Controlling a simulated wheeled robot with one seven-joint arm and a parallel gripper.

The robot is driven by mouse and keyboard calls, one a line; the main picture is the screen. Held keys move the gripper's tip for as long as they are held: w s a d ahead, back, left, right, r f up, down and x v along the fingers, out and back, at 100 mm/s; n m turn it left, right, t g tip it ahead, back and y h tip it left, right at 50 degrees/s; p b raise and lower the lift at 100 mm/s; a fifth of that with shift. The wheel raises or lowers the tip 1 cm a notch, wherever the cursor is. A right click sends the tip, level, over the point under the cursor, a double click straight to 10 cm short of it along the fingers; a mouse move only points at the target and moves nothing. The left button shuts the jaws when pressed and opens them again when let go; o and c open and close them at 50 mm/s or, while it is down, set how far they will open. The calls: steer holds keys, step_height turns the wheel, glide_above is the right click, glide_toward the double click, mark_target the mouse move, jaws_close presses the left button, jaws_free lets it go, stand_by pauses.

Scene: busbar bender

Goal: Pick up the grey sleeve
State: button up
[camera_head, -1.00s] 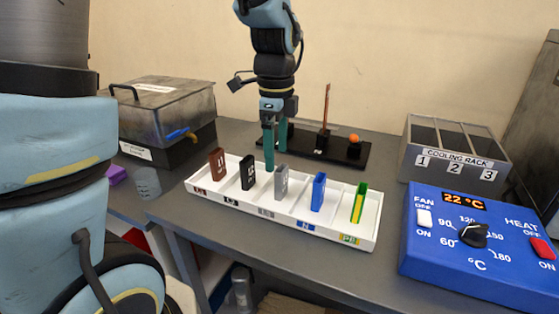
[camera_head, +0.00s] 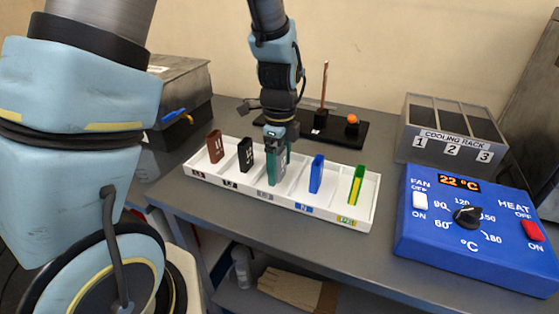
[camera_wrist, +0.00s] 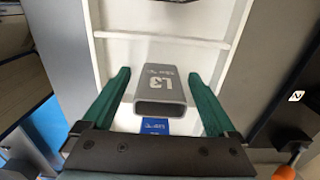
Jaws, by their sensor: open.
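The grey sleeve (camera_wrist: 160,90), marked L3, stands in the middle compartment of the white tray (camera_head: 345,218). In the wrist view it lies between the two green fingers of my gripper (camera_wrist: 160,95), with a gap on each side. In the head view my gripper (camera_head: 277,168) is down over the middle compartment, and its fingers hide most of the grey sleeve (camera_head: 276,172). My gripper is open and its fingers flank the sleeve.
A brown sleeve (camera_head: 215,147) and a black sleeve (camera_head: 245,155) stand to the left, a blue sleeve (camera_head: 316,174) and a green-yellow sleeve (camera_head: 357,185) to the right. Behind is a black stand (camera_head: 340,131). A blue heater panel (camera_head: 480,225) and a cooling rack (camera_head: 448,132) are at the right.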

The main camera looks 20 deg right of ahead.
steer(key=shift+f, duration=0.3)
steer(key=shift+c, duration=0.2)
steer(key=c, duration=1.4)
